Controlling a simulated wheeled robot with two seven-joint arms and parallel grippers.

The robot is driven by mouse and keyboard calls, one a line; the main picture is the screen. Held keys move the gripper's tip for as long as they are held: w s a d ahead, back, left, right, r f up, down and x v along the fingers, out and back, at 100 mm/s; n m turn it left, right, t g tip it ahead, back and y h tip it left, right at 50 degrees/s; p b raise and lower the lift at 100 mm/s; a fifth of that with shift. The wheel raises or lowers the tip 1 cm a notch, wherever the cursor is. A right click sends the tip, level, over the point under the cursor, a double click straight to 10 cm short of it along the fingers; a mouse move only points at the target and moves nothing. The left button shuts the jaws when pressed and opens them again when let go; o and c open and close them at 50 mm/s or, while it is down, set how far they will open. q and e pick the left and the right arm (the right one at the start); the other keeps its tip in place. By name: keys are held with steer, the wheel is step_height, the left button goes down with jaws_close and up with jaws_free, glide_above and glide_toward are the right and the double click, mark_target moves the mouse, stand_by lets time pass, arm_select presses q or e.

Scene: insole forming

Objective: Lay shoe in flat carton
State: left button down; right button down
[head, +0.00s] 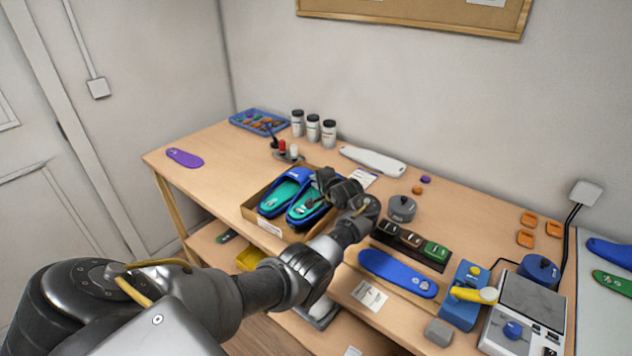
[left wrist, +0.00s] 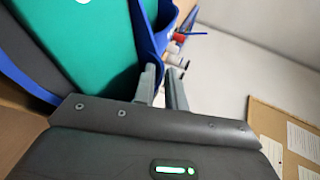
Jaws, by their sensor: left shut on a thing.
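A shallow brown carton (head: 266,224) stands on the table at its left-centre. Two blue shoes with teal insoles lie side by side at the carton, the left shoe (head: 280,198) and the right shoe (head: 304,213). My left gripper (head: 320,190) is at the right shoe's right side, shut on its blue edge. The left wrist view shows the fingers (left wrist: 163,82) at the blue rim beside the teal insole (left wrist: 85,50). My gripper and forearm hide part of the right shoe and carton. Whether that shoe rests on the carton floor is unclear. My right gripper is out of view.
Several white jars (head: 313,129) and a blue tray (head: 258,122) stand behind. A white insole-shaped piece (head: 372,161) lies behind the gripper. A grey lidded pot (head: 402,208), a dark block rack (head: 410,245) and a blue insole (head: 398,273) are to the right. The left table end is mostly clear.

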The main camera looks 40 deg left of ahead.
arm_select(q)
steer(key=shift+f, duration=0.55)
steer(key=c, duration=1.4)
jaws_free()
steer(key=shift+c, duration=0.2)
steer(key=shift+r, duration=0.1)
steer(key=shift+r, duration=0.3)
steer(key=p+v, duration=0.1)
steer(key=v, duration=1.1)
steer(key=shift+r, duration=0.3)
steer(key=shift+a, duration=0.15)
